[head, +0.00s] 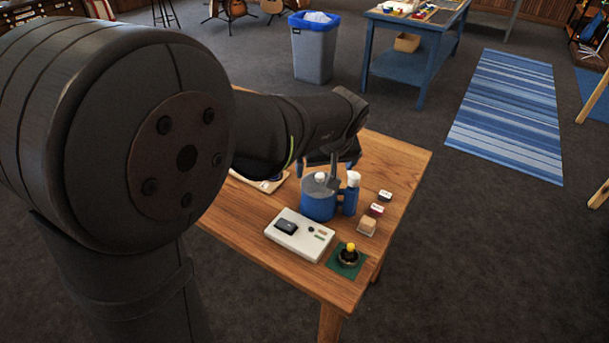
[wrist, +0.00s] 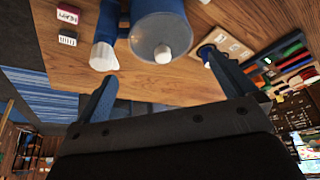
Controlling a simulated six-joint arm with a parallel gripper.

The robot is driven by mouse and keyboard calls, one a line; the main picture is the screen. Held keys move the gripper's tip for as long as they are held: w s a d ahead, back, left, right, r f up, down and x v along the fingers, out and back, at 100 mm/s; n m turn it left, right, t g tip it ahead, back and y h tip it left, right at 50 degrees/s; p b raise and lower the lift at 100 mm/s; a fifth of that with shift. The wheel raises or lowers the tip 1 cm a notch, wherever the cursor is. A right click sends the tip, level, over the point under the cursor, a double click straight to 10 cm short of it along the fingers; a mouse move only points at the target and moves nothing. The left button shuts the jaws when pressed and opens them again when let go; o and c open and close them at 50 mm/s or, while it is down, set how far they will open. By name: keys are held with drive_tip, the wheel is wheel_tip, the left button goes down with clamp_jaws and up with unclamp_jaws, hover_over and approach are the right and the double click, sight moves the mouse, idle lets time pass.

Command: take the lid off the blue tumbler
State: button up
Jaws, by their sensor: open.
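The blue tumbler (head: 318,208) stands upright on the wooden table, with a grey lid (head: 311,186) and white knob on top. In the wrist view the grey lid (wrist: 165,32) faces me and its white knob (wrist: 163,55) lies between the fingers' directions; the blue tumbler (wrist: 155,5) shows behind it. My gripper (head: 332,163) is above and just behind the tumbler in the head view. In the wrist view my gripper (wrist: 162,70) is open and empty, its two blue fingers wide apart. My arm hides part of the table's left side.
A blue spray bottle (head: 350,198) with a white top stands close right of the tumbler. A pale box (head: 299,236) with a black item lies in front. Small blocks (head: 377,209) and a yellow-topped object (head: 349,254) on a green mat sit at the right.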

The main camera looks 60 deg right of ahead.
sight(320, 175)
drive_tip(key=shift+w+x, duration=0.15)
drive_tip(key=shift+x, duration=1.55)
drive_tip(key=shift+w+x, duration=0.15)
drive_tip(key=shift+x, duration=1.5)
drive_tip(key=shift+d+r, duration=0.1)
drive_tip(key=c, duration=0.7)
drive_tip(key=shift+r, duration=0.1)
